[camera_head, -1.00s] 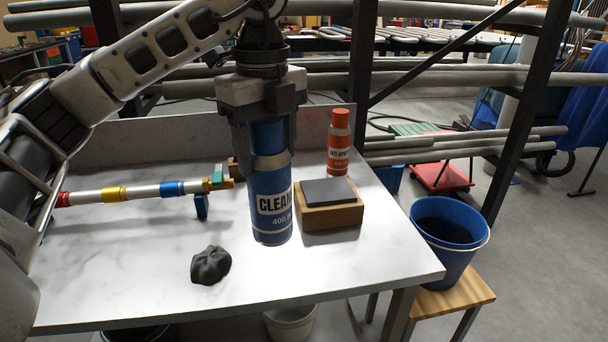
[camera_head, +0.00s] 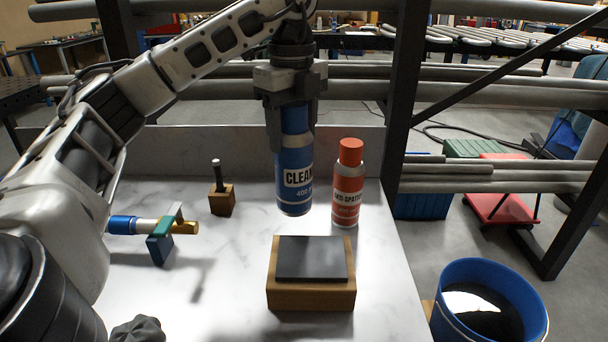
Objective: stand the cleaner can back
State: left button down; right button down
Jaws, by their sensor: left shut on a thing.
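The blue cleaner can (camera_head: 294,180) is upright in my left gripper (camera_head: 291,125), which is shut on its upper part from above. The can appears to hang above the white marbled table (camera_head: 215,275), behind the wooden block with the dark pad and left of the orange-red anti-spatter can. Whether its base touches the table is hard to tell. My right gripper is not in view.
The orange-red can (camera_head: 347,190) stands close to the right. The wooden block with a dark pad (camera_head: 312,294) is in front. A small wooden block with a peg (camera_head: 221,198), a torch-like tool (camera_head: 150,226) and a dark rag (camera_head: 138,330) lie left. A blue bucket (camera_head: 452,270) is beyond the right edge.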

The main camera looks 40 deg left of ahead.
pick_arm(q)
jog(key=w+a+f+p, duration=0.3)
jog(key=w+a+f, duration=0.3)
jog(key=f, duration=0.5)
jog(key=shift+w+p, duration=0.35)
jog(key=shift+w, duration=0.55)
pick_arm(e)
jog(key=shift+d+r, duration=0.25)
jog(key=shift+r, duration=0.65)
pick_arm(q)
jog(key=shift+a+f, duration=0.1)
jog(key=shift+f, duration=0.1)
jog(key=shift+c, duration=2.1)
grip_release()
jog(key=shift+f, duration=0.1)
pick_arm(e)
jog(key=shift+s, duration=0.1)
pick_arm(q)
notch_tip(320, 180, up, 12)
jog(key=b, duration=0.1)
jog(key=shift+r+b, duration=0.2)
jog(key=shift+b, duration=0.1)
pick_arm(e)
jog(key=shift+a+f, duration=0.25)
